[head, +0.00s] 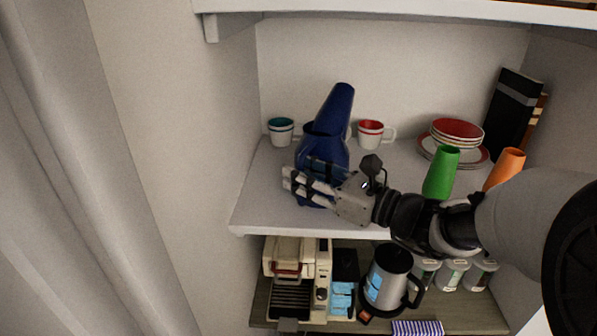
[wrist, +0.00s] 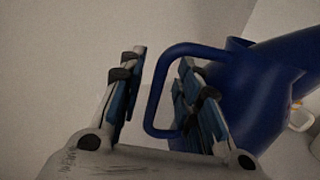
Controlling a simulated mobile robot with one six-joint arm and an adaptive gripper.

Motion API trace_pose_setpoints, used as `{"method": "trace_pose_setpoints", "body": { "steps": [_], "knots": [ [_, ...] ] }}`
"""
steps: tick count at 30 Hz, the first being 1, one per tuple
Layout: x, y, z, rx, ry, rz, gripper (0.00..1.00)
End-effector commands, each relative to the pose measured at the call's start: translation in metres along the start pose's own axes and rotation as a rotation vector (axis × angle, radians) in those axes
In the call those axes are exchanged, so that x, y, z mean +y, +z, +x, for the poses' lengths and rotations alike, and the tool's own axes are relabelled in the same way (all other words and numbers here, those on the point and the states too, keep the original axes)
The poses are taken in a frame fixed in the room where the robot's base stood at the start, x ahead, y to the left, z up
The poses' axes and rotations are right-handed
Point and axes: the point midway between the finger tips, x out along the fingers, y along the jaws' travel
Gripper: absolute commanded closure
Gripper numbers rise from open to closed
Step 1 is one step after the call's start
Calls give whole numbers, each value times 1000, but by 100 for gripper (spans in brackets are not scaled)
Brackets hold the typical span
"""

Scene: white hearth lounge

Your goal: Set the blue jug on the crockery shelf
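The blue jug (head: 323,152) has a round body and a wide tube rising up to the right. It appears upright on the crockery shelf (head: 262,214), towards the left and near the front edge. My gripper (head: 300,186) is in front of the jug and covers part of its lower body. In the wrist view, the jug (wrist: 250,85) fills the right side and its loop handle (wrist: 160,85) lies between the fingers of my gripper (wrist: 160,95). The fingers are spread, with a clear gap between the left finger and the handle. The right finger overlaps the loop and the jug's body.
Behind the jug stand a teal-rimmed cup (head: 281,131) and a red cup (head: 370,133). To the right are stacked plates (head: 456,131), a green vase (head: 441,172), an orange vase (head: 505,167) and books (head: 512,110). A coffee machine (head: 297,270) and a kettle (head: 389,277) stand below.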

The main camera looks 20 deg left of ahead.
Motion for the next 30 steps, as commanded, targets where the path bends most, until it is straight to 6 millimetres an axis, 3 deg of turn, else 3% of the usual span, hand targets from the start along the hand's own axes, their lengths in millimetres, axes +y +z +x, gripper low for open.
{"method": "trace_pose_setpoints", "body": {
  "steps": [9,15,26,29,30],
  "knots": [
    [-2,1,-70,0,-6,0,69],
    [-1,0,-98,-1,-3,1,69],
    [5,0,-107,12,12,-15,69],
    [31,-3,-108,84,72,-106,69],
    [48,-8,-110,138,115,-171,69]
  ]
}}
